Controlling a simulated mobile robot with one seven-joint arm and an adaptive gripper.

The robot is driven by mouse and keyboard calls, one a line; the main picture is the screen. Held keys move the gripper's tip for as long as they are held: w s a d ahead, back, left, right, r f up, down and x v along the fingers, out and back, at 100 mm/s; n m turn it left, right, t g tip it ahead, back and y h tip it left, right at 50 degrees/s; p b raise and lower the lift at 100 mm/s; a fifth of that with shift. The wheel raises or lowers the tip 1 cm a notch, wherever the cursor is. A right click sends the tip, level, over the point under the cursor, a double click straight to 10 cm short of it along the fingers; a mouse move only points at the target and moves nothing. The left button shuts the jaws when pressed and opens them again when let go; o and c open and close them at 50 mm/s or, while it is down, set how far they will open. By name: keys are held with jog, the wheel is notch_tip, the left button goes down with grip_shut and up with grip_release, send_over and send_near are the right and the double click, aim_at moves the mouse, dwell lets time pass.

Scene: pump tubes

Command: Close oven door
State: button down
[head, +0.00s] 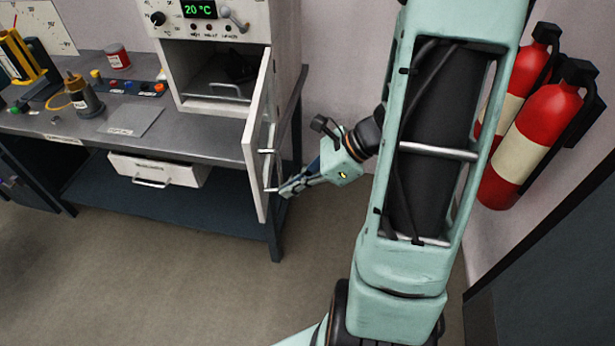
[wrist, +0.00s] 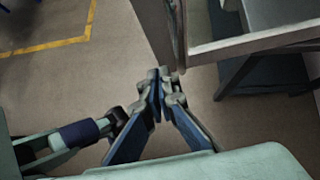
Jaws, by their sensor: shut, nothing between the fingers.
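The white oven (head: 215,50) stands on the workbench with its display reading 20 °C. Its door (head: 258,140) is hinged on the right and stands wide open, pointing out past the bench's front edge. My gripper (head: 284,191) is shut and empty, low on the right, outer side of the door near its handle. I cannot tell whether the fingertips touch the door. A drawer or tray with a handle shows inside the oven.
An open white drawer (head: 155,170) sits under the bench top. Two red fire extinguishers (head: 535,140) are by the right wall. The floor (head: 150,280) in front is clear.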

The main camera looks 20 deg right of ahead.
aim_at(261, 195)
jog(key=a, duration=0.1)
jog(key=w+a, duration=0.1)
jog(key=a, duration=0.1)
jog(key=shift+w+a, duration=0.1)
jog(key=shift+w, duration=0.1)
jog(key=shift+w+a, duration=0.15)
jog(key=shift+a, duration=0.05)
jog(key=shift+w+a, duration=0.1)
jog(key=shift+a, duration=0.05)
